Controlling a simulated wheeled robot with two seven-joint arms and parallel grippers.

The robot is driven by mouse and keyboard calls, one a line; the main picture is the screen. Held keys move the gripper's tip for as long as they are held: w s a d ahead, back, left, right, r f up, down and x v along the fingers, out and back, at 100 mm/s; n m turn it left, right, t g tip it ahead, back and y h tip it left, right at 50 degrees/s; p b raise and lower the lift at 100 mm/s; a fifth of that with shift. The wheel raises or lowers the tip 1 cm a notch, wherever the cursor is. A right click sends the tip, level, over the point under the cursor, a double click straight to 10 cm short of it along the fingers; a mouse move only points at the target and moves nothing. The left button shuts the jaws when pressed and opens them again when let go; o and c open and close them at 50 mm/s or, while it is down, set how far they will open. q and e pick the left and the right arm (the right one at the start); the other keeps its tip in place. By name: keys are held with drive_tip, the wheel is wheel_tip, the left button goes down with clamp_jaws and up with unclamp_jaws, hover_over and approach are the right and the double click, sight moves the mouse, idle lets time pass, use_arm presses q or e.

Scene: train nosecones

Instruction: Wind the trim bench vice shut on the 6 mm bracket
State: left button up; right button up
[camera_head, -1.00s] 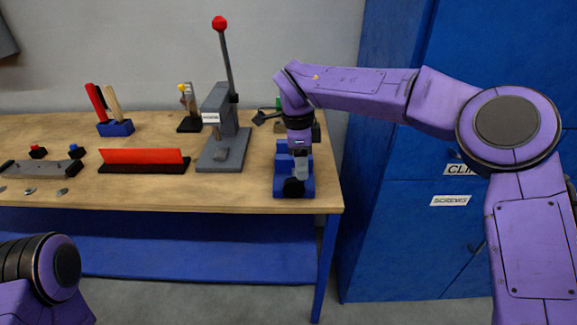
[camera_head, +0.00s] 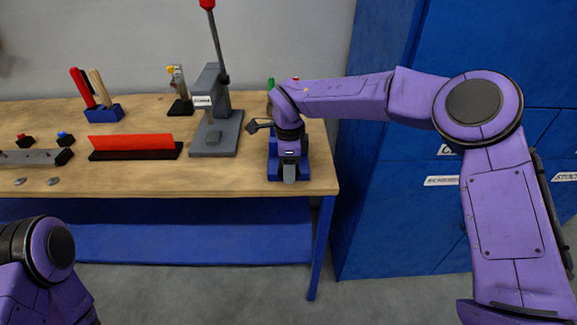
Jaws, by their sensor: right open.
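The blue bench vice (camera_head: 274,168) stands at the right end of the wooden bench, near its front edge. My right arm reaches over it from the right. My right gripper (camera_head: 289,175) points down at the front of the vice and is open. The wrist and gripper hide most of the vice, including its handle and the gap between its jaws. I cannot make out the 6 mm bracket. Only the upper part of my left arm shows at the lower left; its gripper is outside the view.
A grey lever press (camera_head: 222,135) with a red knob stands left of the vice. Further left on the bench (camera_head: 200,178) are a red strip in a black base (camera_head: 130,143), a blue tool holder (camera_head: 104,113) and a grey button bar (camera_head: 30,157). Blue cabinets (camera_head: 390,220) stand at the right.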

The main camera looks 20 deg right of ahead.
drive_tip(key=shift+w+f, duration=0.1)
clamp_jaws()
drive_tip(key=shift+d+y, duration=0.1)
drive_tip(key=shift+y, duration=0.3)
drive_tip(key=y, duration=0.1)
drive_tip(key=b, duration=0.1)
drive_tip(key=t+y+b, duration=0.1)
drive_tip(key=shift+d+f+y, duration=0.25)
drive_tip(key=shift+f+y, duration=0.05)
drive_tip(key=y+b, duration=0.2)
drive_tip(key=b, duration=0.2)
drive_tip(key=f+t+y+b, duration=0.1)
drive_tip(key=y+b, duration=0.1)
drive_tip(key=b, duration=0.3)
drive_tip(key=t+y+b, duration=0.1)
drive_tip(key=y+b, duration=0.2)
drive_tip(key=b, duration=0.1)
drive_tip(key=shift+d+f, duration=0.35)
drive_tip(key=t+y+b, duration=0.1)
drive_tip(key=y+b, duration=0.2)
drive_tip(key=b, duration=0.7)
drive_tip(key=y+b, duration=0.3)
drive_tip(key=b, duration=0.7)
drive_tip(key=shift+s+d+t, duration=0.1)
drive_tip(key=shift+s+t, duration=0.1)
drive_tip(key=shift+t, duration=0.2)
drive_tip(key=shift+r+y+b, duration=0.4)
drive_tip(key=shift+b, duration=0.5)
drive_tip(key=shift+r, duration=0.1)
